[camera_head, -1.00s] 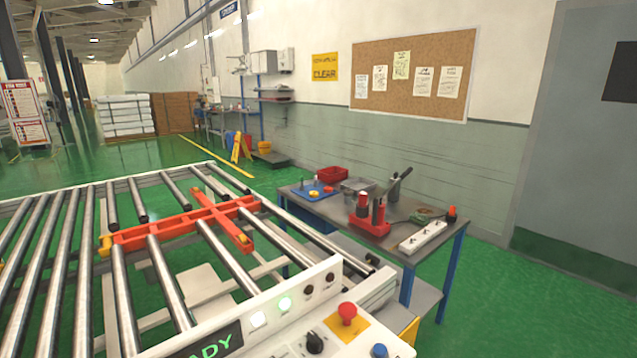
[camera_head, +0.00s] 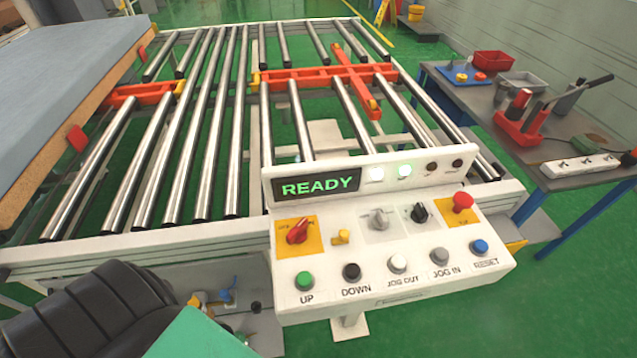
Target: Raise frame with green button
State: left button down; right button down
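The control panel (camera_head: 390,245) stands in front of me at the near edge of the roller frame. Its green button (camera_head: 304,280) is at the lower left, labelled UP. Black DOWN (camera_head: 351,271), white JOG OUT, grey JOG IN and blue RESET (camera_head: 480,247) buttons follow to its right. Neither gripper can be made out.
A grey-topped mattress or slab (camera_head: 70,75) lies at the left of the rollers. A work table (camera_head: 590,130) with red tool holder and trays stands at the right. A dark ribbed part and a teal surface fill the lower left. Green floor shows between the frame and table.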

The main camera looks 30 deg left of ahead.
aim_at(304, 280)
jog(key=k+u, duration=0.15)
jog(key=u, duration=0.25)
jog(key=k+u, duration=0.1)
jog(key=u, duration=0.3)
jog(key=k+l+u, duration=0.2)
jog(key=u, duration=0.15)
jog(key=k+l+u, duration=0.45)
jog(key=u, duration=0.2)
